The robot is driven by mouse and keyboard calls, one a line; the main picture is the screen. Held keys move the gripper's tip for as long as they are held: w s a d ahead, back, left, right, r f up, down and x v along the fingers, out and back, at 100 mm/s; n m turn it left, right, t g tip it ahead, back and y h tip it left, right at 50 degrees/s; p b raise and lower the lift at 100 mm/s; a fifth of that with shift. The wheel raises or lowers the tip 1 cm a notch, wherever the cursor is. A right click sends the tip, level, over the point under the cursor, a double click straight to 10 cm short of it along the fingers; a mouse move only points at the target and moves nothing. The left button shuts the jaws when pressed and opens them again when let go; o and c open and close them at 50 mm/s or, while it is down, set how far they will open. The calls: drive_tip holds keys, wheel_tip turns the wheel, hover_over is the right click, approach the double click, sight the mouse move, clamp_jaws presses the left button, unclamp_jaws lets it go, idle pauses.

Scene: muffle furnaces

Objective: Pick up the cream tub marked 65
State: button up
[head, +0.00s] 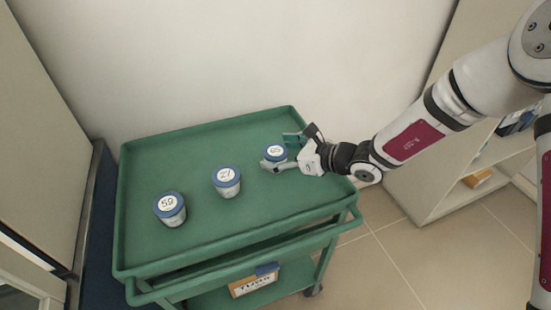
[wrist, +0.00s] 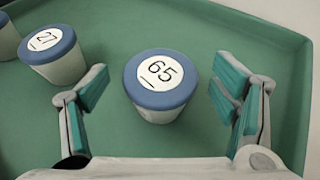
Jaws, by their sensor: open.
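The tub marked 65 (wrist: 158,107) has a blue lid, a white label and a cream body. It stands upright on the green cart tray, between my open fingers in the wrist view, touching neither as far as I can see. In the head view the tub (head: 274,153) is near the right end of the tray, partly hidden by my gripper (head: 280,151). My gripper also shows in the wrist view (wrist: 158,100), open and empty, with a finger on either side of the tub.
A tub marked 27 (head: 226,182) and a tub marked 59 (head: 170,208) stand to the left on the green cart (head: 215,248), whose tray has a raised rim. A wall (head: 230,60) is behind, and shelves (head: 440,185) are at the right. The tray's back left is clear.

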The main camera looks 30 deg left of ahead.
drive_tip(key=shift+x, duration=0.75)
drive_tip(key=c, duration=1.4)
drive_tip(key=shift+o, duration=0.2)
